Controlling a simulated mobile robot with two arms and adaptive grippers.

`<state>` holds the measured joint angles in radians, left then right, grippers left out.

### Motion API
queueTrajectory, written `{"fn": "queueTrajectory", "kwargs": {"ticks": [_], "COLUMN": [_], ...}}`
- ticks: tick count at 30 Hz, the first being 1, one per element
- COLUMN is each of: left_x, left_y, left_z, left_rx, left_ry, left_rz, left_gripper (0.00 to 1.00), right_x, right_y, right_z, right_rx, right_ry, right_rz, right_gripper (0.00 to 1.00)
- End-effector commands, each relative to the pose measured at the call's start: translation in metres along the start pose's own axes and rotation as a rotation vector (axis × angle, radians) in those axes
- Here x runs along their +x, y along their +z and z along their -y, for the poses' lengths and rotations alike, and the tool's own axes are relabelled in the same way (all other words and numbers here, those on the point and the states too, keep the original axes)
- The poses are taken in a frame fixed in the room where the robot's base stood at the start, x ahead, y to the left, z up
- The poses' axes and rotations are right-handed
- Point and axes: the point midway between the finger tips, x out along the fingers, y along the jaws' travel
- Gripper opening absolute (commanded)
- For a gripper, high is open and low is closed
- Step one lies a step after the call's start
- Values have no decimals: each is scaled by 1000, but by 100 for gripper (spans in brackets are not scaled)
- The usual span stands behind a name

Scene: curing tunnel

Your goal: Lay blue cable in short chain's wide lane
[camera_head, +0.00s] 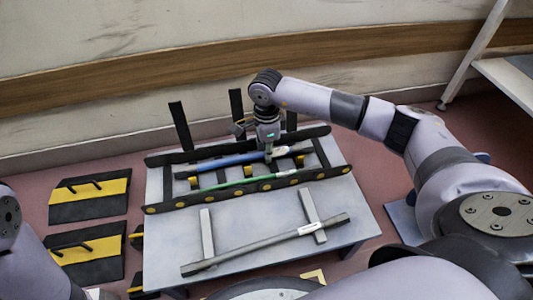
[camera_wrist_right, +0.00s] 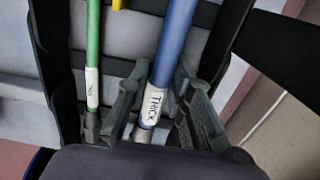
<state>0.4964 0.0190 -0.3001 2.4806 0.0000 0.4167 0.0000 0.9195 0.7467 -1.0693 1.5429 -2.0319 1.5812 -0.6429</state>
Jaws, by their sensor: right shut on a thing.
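The blue cable (camera_head: 225,161), a thick straight rod with a white label reading "THICK", lies lengthwise along the far side of the black chain (camera_head: 165,207), between its far rail and the yellow-marked middle pieces. I cannot tell whether it rests on the chain floor or hangs just above. My right gripper (camera_head: 268,152) points down near its right end. In the right wrist view, the gripper's fingers (camera_wrist_right: 158,108) stand on both sides of the blue cable (camera_wrist_right: 175,40) by the label, shut on it. A thinner green cable (camera_head: 238,183) lies in the near lane. My left gripper is out of view.
A dark grey cable (camera_head: 270,243) lies across two light rests at the front of the table (camera_head: 345,222). Black strips (camera_head: 180,125) stand up behind the far rail. Black-and-yellow plates (camera_head: 88,211) lie on the floor left of the table. A wall closes the back.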

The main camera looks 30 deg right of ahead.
Motion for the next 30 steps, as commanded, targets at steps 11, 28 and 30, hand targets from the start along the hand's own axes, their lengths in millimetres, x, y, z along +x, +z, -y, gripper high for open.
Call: {"fn": "queueTrajectory", "kwargs": {"ticks": [11,28,30], "left_x": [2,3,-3], "left_y": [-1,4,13], "left_z": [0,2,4], "left_rx": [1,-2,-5], "left_ry": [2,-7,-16], "left_rz": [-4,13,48], "left_gripper": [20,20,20], "right_x": [2,-16,-29], "right_y": [0,0,0], "right_z": [0,1,1], "right_rx": [0,0,-1], "right_ry": [-1,-2,-3], "right_rz": [1,1,1], "right_gripper": [22,29,29]}}
